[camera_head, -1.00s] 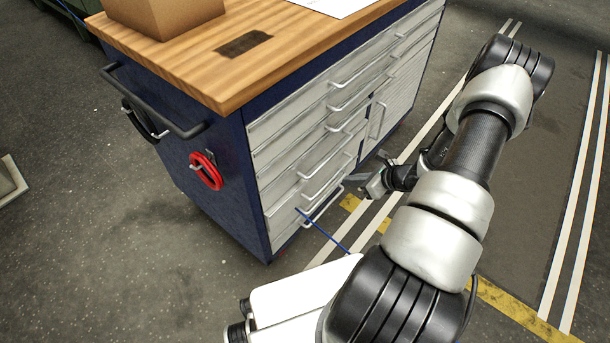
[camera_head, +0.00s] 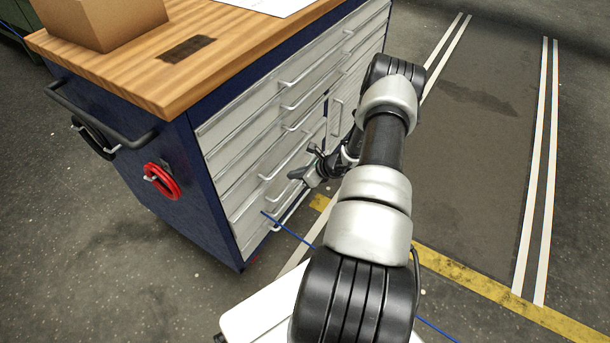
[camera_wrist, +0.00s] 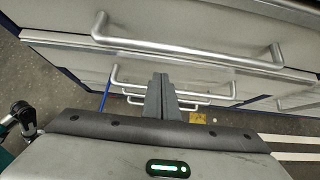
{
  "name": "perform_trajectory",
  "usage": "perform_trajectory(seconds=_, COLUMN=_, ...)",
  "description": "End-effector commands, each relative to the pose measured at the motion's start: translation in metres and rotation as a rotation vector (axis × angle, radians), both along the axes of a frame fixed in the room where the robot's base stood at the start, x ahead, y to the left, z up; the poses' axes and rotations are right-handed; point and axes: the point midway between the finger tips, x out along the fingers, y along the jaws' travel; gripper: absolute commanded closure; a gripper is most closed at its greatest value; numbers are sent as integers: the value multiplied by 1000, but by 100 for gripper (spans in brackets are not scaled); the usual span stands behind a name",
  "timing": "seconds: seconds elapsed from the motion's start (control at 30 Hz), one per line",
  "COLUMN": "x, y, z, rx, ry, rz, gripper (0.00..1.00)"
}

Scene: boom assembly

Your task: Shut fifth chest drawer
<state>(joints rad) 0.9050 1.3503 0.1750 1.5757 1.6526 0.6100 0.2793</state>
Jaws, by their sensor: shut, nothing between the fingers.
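The chest (camera_head: 190,190) is a dark blue cabinet with a wooden top and a stack of pale grey drawers, each with a bar handle. The lower drawer fronts (camera_head: 240,195) face my arm, and the lowest handle (camera_head: 290,212) is near the floor. I cannot tell for sure which drawer stands out, or how far. My gripper (camera_head: 297,174) is shut and empty, close in front of the lower drawers. In the wrist view the shut fingers (camera_wrist: 161,90) point at the drawer handles, below the nearest handle (camera_wrist: 190,47) and overlapping the handles behind; contact cannot be told.
A cardboard box (camera_head: 100,20) and a white sheet (camera_head: 270,5) lie on the wooden top. A black side handle (camera_head: 100,122) and a red coil (camera_head: 162,182) are on the chest's end. Open floor with white and yellow lines (camera_head: 480,275) lies to the right.

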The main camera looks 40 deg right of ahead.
Motion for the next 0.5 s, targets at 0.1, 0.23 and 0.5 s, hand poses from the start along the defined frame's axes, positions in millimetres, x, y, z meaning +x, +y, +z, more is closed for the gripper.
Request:
perform_trajectory(seconds=0.1, x=17, y=7, z=2, rx=-3, ry=-3, rz=3, gripper=100)
perform_trajectory(seconds=0.23, x=27, y=10, z=3, rx=-3, ry=-3, rz=2, gripper=100)
perform_trajectory(seconds=0.5, x=30, y=11, z=3, rx=-2, ry=-3, rz=1, gripper=100)
